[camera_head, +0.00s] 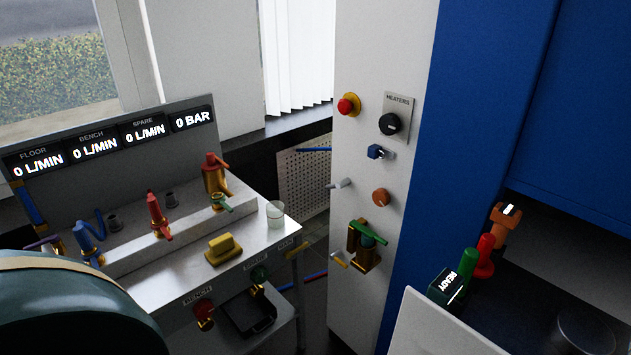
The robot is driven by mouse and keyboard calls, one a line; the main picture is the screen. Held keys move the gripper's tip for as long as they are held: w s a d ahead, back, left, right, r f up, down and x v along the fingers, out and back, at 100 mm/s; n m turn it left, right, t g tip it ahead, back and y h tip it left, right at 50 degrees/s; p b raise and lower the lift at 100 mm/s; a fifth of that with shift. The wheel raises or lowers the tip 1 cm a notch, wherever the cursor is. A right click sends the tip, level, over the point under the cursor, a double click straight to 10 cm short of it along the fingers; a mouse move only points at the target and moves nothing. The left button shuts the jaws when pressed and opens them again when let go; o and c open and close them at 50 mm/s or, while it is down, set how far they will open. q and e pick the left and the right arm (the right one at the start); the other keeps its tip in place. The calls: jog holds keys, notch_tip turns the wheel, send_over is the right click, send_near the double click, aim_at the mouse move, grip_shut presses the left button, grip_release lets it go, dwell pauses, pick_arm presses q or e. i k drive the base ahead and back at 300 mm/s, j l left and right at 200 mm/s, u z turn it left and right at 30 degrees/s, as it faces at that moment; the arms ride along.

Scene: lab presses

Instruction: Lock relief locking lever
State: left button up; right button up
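No part in view carries a readable label naming it the relief locking lever. A brass valve with a red top and red handle (214,172) stands upright at the right end of the bench's raised step. A small green lever (221,203) sits at its base and points right. On the white panel, a brass fitting (360,245) carries a green-teal lever (371,234). I cannot tell which of these is the relief locking lever. Neither of my grippers is in view.
A large dark rounded shape covers the lower left corner. The metal bench (180,280) holds a yellow block (222,248), a clear cup (275,214) and red and blue valves. The blue column (465,130) stands right of the white panel. The gauges read zero.

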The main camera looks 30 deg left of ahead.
aim_at(338, 185)
jog(key=u, duration=0.95)
